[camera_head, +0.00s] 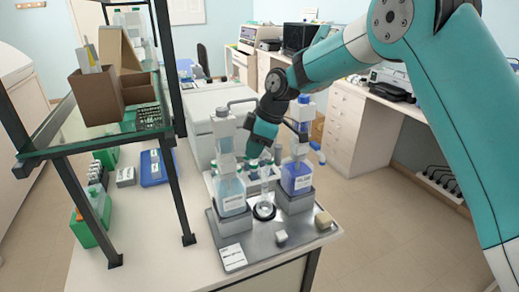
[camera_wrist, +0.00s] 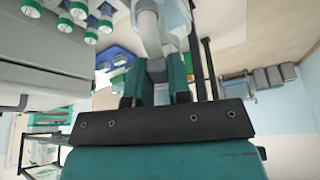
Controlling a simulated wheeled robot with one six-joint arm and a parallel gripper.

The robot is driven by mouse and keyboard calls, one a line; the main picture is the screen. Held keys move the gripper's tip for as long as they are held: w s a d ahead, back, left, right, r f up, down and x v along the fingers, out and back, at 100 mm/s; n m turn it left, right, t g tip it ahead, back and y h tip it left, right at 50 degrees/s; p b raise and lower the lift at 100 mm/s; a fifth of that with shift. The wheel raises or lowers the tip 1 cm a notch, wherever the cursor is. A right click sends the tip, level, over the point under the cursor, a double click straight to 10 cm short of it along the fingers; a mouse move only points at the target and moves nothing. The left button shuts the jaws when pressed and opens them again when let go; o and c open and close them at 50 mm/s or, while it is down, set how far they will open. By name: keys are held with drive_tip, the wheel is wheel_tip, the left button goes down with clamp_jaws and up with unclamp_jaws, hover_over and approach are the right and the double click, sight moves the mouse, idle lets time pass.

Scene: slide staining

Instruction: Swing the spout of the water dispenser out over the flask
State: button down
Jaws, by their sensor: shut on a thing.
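The left dispenser (camera_head: 231,190) is a bottle of pale blue liquid with a white top and a thin spout (camera_head: 241,101) reaching right. A clear flask (camera_head: 264,208) stands on the grey tray between it and a dispenser of darker blue liquid (camera_head: 297,178). My gripper (camera_head: 253,150) is above and behind the flask, beside the left dispenser. In the wrist view its teal fingers (camera_wrist: 156,84) are shut on a pale grey tube-like part (camera_wrist: 148,35). That part seems to belong to the left dispenser, but its outer end is hidden.
The grey tray (camera_head: 236,240) also carries small blocks (camera_head: 324,220) at its front right. A glass shelf (camera_head: 80,130) on dark posts stands close at the left. A blue tray (camera_head: 155,168) lies beneath it. My arm fills the upper right; floor shows at right.

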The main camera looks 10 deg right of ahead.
drive_tip(key=shift+w+n, duration=0.55)
drive_tip(key=shift+n, duration=0.25)
drive_tip(key=shift+d+g, duration=0.1)
drive_tip(key=shift+g, duration=0.2)
drive_tip(key=c, duration=1)
unclamp_jaws()
drive_tip(key=shift+c, duration=0.2)
drive_tip(key=p+v, duration=0.2)
drive_tip(key=v, duration=1.5)
drive_tip(key=shift+r+p, duration=0.2)
drive_tip(key=shift+p, duration=0.1)
drive_tip(key=shift+d, duration=0.1)
